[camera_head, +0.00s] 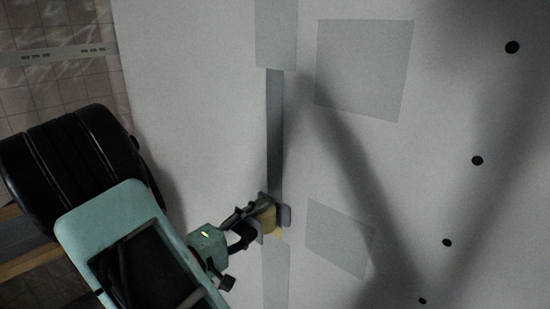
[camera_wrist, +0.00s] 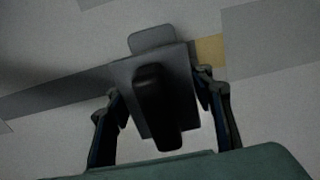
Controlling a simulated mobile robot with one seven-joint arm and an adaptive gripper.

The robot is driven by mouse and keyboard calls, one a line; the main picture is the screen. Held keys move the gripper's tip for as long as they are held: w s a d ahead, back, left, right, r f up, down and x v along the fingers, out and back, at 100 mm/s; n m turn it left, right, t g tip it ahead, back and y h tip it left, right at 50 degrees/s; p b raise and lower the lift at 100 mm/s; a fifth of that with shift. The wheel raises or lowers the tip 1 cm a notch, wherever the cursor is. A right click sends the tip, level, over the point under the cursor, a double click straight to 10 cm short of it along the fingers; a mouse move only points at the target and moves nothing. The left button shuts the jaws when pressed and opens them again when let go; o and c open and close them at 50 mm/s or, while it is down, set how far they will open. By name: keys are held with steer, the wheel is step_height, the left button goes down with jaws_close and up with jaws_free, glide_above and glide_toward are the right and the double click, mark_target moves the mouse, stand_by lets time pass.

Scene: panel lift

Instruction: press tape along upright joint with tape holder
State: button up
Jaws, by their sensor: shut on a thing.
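My gripper (camera_head: 256,214) is shut on the tape holder (camera_head: 285,214), low on the pale wall panel. In the wrist view the holder (camera_wrist: 178,62) is a dark grey plate with a black handle between my two fingers (camera_wrist: 162,98). It lies over the joint line and seems to be against the panel, though contact is hard to judge. The upright joint shows as a dark grey strip (camera_head: 275,130) above the holder and as a dark band (camera_wrist: 60,92) in the wrist view. A short yellowish tape piece (camera_wrist: 210,49) shows beside the holder; its extent under the plate is hidden.
Lighter grey patches lie on the joint line above (camera_head: 276,35) and below (camera_head: 275,275) the holder. Two more grey patches (camera_head: 365,70) (camera_head: 340,238) and several black dots (camera_head: 477,160) mark the panel to the right. A tiled surface (camera_head: 55,85) shows at far left.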

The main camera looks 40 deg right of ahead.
steer(key=shift+r+p, duration=12.3)
steer(key=shift+r, duration=6.5)
step_height(320, 180, down, 30)
steer(key=b, duration=2.9)
steer(key=shift+d+f, duration=0.1)
steer(key=shift+f, duration=0.15)
